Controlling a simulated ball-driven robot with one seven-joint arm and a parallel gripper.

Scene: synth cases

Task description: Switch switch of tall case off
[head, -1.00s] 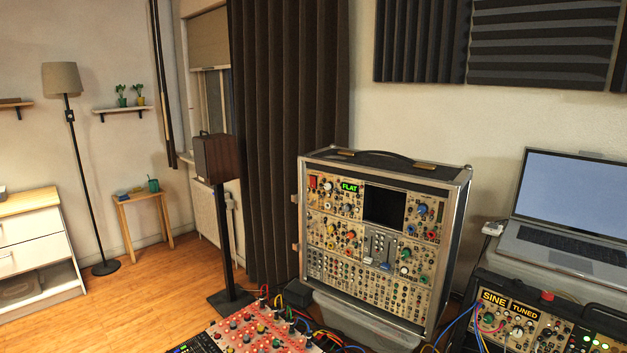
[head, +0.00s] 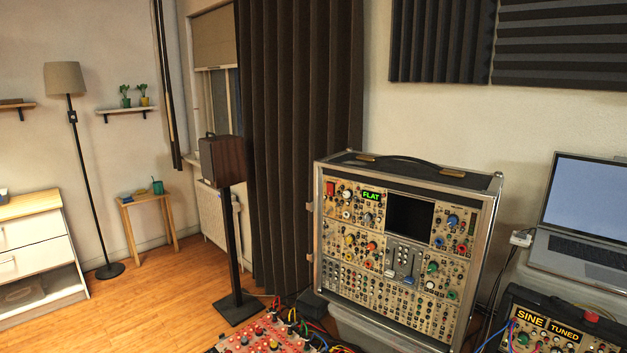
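The tall case (head: 487,262) is a silver-edged modular synth case with a black handle on top, standing upright right of centre. Its tan panel holds rows of knobs, a dark square screen (head: 409,218) and a green "FLAT" display (head: 371,196). A red switch (head: 330,189) sits at the panel's upper left corner. It is too small to tell which way the switch is set. My gripper is not in view.
A low case with "SINE" and "TUNED" displays (head: 548,324) stands at the lower right, below a laptop (head: 590,215). A red panel with knobs and cables (head: 262,336) is at the bottom. A speaker on a stand (head: 222,161) stands left of the case. Wooden floor (head: 160,300) is open at left.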

